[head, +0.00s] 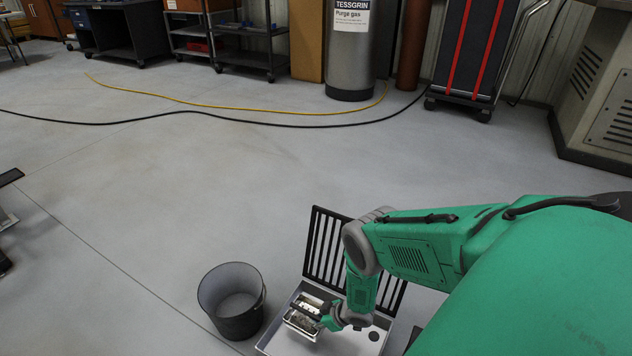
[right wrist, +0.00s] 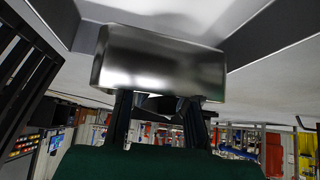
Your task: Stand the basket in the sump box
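The basket (head: 303,320) is a small shiny metal container, seen over the left part of the sump box in the head view. The sump box (head: 275,341) is a shallow, light grey open box on the floor. I cannot tell whether the basket touches its bottom. My right gripper (head: 328,317) reaches in from the right and is at the basket. In the right wrist view, the basket (right wrist: 160,62) shows as a smooth steel wall, and the two fingers (right wrist: 160,108) close on something dark at its edge. My left gripper is not in view.
A black slatted grate (head: 318,246) stands tilted behind the box. A dark grey bucket (head: 240,322) stands on the floor just left of it. A yellow hose (head: 220,104) and a black cable (head: 190,112) cross the floor farther back. The floor between is clear.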

